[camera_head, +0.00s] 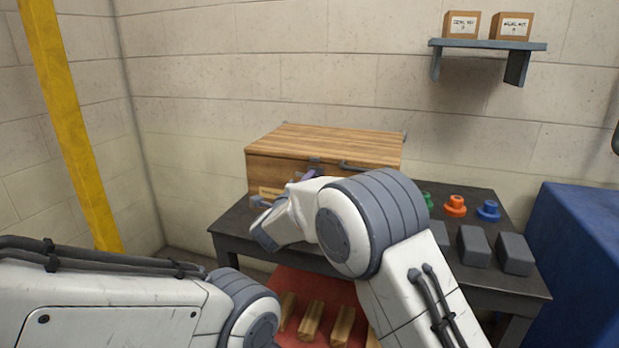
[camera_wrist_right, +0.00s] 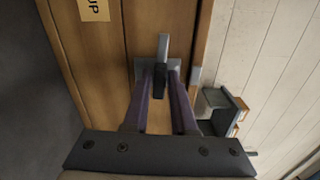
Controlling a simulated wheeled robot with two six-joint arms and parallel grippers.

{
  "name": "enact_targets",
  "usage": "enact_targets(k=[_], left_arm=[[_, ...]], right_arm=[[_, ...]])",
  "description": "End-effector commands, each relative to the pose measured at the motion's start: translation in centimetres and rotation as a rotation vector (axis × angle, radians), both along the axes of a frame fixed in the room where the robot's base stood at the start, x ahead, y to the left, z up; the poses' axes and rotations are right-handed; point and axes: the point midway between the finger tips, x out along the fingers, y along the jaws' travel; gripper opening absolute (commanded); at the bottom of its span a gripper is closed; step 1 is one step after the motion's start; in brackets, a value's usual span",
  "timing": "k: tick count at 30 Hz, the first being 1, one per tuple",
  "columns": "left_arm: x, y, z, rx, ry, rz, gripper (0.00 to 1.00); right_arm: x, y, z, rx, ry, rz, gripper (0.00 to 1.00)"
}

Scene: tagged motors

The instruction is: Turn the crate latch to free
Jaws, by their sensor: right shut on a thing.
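The wooden crate (camera_head: 325,139) stands on the dark table against the wall, its lid down. Its latch (camera_head: 315,160) is a small dark piece on the front near the lid edge. In the right wrist view the latch (camera_wrist_right: 163,47) is a grey bar with a dark part lying between my purple fingers. My right gripper (camera_wrist_right: 158,80) is shut on the latch; in the head view my right gripper (camera_head: 307,176) is mostly hidden by my own wrist. My left arm shows at lower left, its gripper out of view.
On the table (camera_head: 232,240), right of the crate, are green (camera_head: 427,199), orange (camera_head: 455,205) and blue (camera_head: 488,210) parts and grey blocks (camera_head: 474,245). Wooden bars (camera_head: 313,320) lie on a red surface below. A blue bin (camera_head: 580,250) stands right.

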Motion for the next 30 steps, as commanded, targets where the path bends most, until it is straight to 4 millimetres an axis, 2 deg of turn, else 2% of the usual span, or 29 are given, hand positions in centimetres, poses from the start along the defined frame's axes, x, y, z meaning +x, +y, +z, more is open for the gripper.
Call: enact_targets(k=[9, 22, 23, 24, 30], left_arm=[[-0.01, 0.00, 0.64, 0.000, 0.000, 0.000, 0.50], [-0.01, 0.00, 0.64, 0.000, 0.000, 0.000, 0.50], [-0.01, 0.00, 0.64, 0.000, 0.000, 0.000, 0.50], [-0.01, 0.00, 0.64, 0.000, 0.000, 0.000, 0.50], [-0.01, 0.00, 0.64, 0.000, 0.000, 0.000, 0.50]], right_arm=[[-0.04, 0.13, -0.05, -0.077, 0.026, 0.003, 0.00], [-0.05, 0.14, -0.12, -0.083, 0.028, 0.003, 0.00], [-0.05, 0.14, -0.12, -0.083, 0.028, 0.003, 0.32], [-0.05, 0.14, -0.12, -0.082, 0.028, 0.003, 0.48], [-0.03, 0.08, -0.10, -0.082, 0.027, 0.002, 0.50]])
